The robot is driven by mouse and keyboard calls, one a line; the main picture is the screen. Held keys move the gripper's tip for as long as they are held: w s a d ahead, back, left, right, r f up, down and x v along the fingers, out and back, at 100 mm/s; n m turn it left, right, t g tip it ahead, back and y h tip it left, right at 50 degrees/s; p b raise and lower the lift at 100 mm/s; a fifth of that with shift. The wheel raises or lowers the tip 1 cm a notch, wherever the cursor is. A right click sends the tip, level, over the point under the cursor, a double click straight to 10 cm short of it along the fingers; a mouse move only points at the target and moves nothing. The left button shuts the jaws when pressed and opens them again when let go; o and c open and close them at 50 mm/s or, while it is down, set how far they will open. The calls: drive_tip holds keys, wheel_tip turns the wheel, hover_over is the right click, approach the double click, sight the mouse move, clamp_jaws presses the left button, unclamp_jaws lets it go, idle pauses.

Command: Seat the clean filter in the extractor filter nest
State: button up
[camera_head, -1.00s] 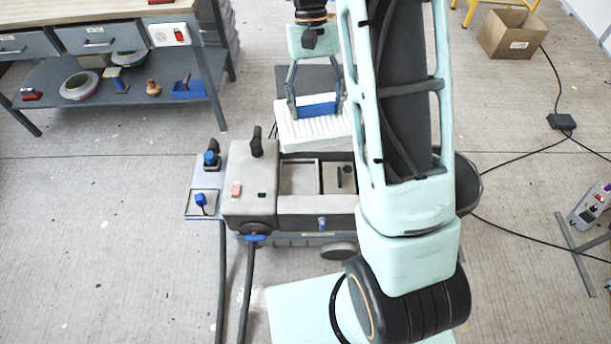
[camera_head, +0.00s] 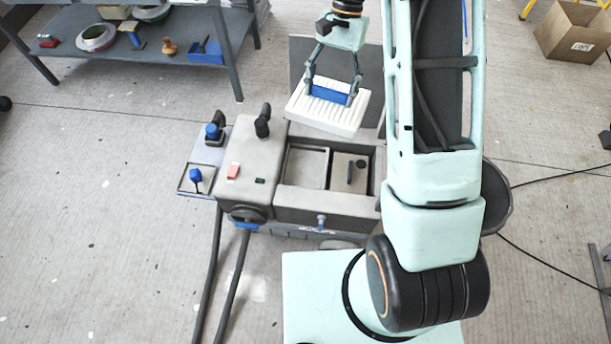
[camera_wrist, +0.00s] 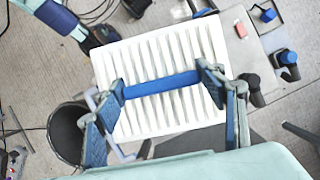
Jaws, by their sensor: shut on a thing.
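The clean filter is a white pleated block with a blue grip bar; it shows in the head view (camera_head: 318,117) and fills the middle of the wrist view (camera_wrist: 150,50). My gripper (camera_head: 331,94) is shut on the blue bar, one finger at each end, also seen in the wrist view (camera_wrist: 162,86). The filter appears held up, just behind the grey extractor (camera_head: 258,163) in the head view, and turned askew to it. The extractor's open top has a square recess (camera_head: 306,168), which looks like the filter nest and is empty. The filter's underside is hidden.
Beside the recess is a compartment with a dark upright part (camera_head: 350,173). A black lever (camera_head: 263,122) stands on the extractor's left part. A side plate (camera_head: 196,178) carries blue-topped controls. My arm covers the extractor's right end. A bench shelf (camera_head: 130,65) stands at the back left.

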drive_tip(key=w+a+f+m+t+y+b, duration=0.15)
drive_tip(key=f+m+b, duration=0.3)
drive_tip(key=f, duration=0.45)
drive_tip(key=w+a+f+m+t+y+b, duration=0.1)
drive_tip(key=w+a+f+m+b, duration=0.15)
drive_tip(key=f+b, duration=0.55)
drive_tip(key=m+t+b, duration=0.3)
drive_tip(key=m+b, duration=0.5)
hover_over(304, 170)
wheel_tip(304, 170, down, 17)
drive_tip(key=shift+g, duration=0.25)
wheel_tip(304, 170, down, 10)
drive_tip(key=b, duration=0.3)
drive_tip(key=shift+d+f, duration=0.1)
drive_tip(key=shift+f, duration=0.05)
drive_tip(key=shift+f, duration=0.1)
drive_tip(key=shift+f, duration=0.15)
drive_tip(key=o, duration=1.3)
drive_tip(key=shift+s, duration=0.1)
drive_tip(key=shift+o, duration=0.2)
drive_tip(key=p+v, duration=0.3)
drive_tip(key=v, duration=0.9)
